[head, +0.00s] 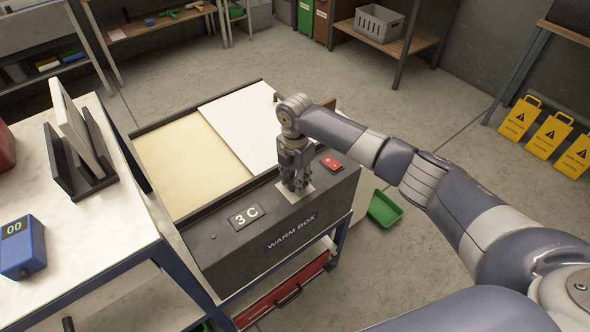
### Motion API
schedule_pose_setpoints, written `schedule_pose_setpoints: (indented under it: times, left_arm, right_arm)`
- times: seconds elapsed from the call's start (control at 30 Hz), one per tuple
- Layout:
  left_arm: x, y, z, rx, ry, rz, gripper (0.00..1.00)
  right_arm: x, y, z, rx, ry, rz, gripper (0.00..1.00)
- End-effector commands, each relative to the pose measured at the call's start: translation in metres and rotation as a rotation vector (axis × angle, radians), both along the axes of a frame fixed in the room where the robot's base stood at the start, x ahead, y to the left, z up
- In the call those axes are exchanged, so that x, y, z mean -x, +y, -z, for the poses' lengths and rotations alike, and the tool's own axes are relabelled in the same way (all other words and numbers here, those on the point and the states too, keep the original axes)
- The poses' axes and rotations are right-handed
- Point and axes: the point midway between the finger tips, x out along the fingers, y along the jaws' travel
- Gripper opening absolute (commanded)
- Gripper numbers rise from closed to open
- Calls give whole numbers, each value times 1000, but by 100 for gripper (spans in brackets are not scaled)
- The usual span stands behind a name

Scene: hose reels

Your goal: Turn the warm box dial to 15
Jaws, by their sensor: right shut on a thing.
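The warm box (207,250) is a dark box on a blue-framed stand, with a "WARM BOX" label on its front. Its display (245,215) reads "3 C". My right gripper (297,189) points down at the box's top panel and is shut on the dial, over a pale square plate (308,194). The dial itself is hidden by the fingers. A red switch (331,163) sits to the right of the gripper. My left gripper is not in view.
A white lid panel (243,118) covers part of the box's open top. At left, a workbench (105,245) holds a blue timer (22,246) reading "00" and a dark rack (80,170). A green tray (384,208) lies on the floor. Yellow caution signs (548,136) stand at right.

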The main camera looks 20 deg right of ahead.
Motion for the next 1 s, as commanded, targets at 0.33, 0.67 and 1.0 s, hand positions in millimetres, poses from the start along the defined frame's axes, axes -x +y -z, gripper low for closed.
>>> schedule_pose_setpoints:
  times: [0.33,0.67,1.0]
  left_arm:
    - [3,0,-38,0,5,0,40]
    - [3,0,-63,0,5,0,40]
    - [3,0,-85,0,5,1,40]
  right_arm:
    - [2,1,-3,0,4,331,9]
    - [2,1,-2,0,6,644,9]
    - [2,1,-1,2,6,967,9]
